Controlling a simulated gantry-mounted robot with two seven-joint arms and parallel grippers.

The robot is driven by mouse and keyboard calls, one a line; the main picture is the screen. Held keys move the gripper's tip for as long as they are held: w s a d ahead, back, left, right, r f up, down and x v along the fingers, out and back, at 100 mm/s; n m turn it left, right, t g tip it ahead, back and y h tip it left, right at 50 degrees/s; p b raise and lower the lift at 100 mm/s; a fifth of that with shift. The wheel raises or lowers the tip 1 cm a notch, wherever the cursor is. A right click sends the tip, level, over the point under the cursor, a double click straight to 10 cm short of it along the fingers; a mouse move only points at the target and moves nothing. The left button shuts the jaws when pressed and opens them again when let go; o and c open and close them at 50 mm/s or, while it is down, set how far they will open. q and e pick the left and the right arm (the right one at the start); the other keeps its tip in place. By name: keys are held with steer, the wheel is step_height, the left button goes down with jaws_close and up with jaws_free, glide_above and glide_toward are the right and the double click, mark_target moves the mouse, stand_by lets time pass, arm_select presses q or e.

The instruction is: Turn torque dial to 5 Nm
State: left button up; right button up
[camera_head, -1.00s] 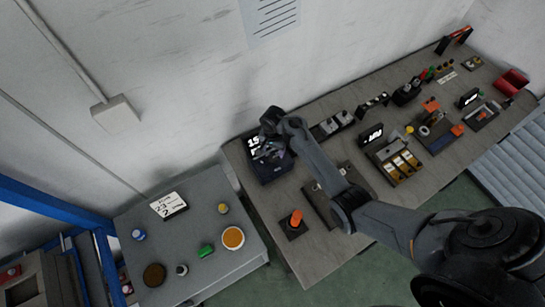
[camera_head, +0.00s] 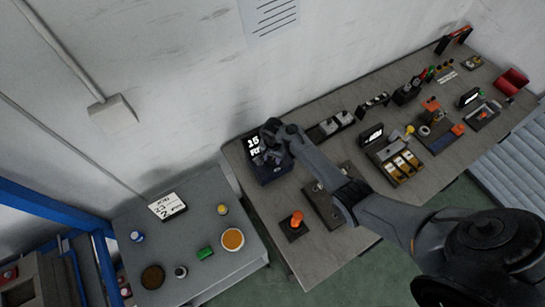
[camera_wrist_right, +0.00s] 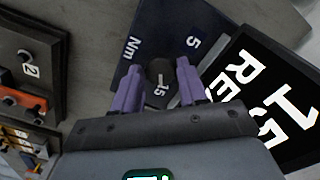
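The torque unit is a dark blue box (camera_head: 272,172) with a black display (camera_head: 253,145) at the near left end of the bench. In the right wrist view its panel (camera_wrist_right: 155,45) carries the labels "5", "15" and "Nm" around a dark round dial (camera_wrist_right: 159,70). The display (camera_wrist_right: 275,100) reads "15" with partly covered letters below. My right gripper (camera_wrist_right: 160,72) is at the panel, its two purple fingers apart on either side of the dial. I cannot tell whether they touch it. The dial's pointer is not clear. My left gripper is not in view.
A black block with an orange knob (camera_head: 297,219) stands in front of the unit. A dark plate fixture (camera_head: 322,205) lies under my right arm. Several fixtures line the bench to the right. A grey side table (camera_head: 185,220) holds small containers and a sign.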

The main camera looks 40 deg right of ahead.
steer(key=c, duration=0.6)
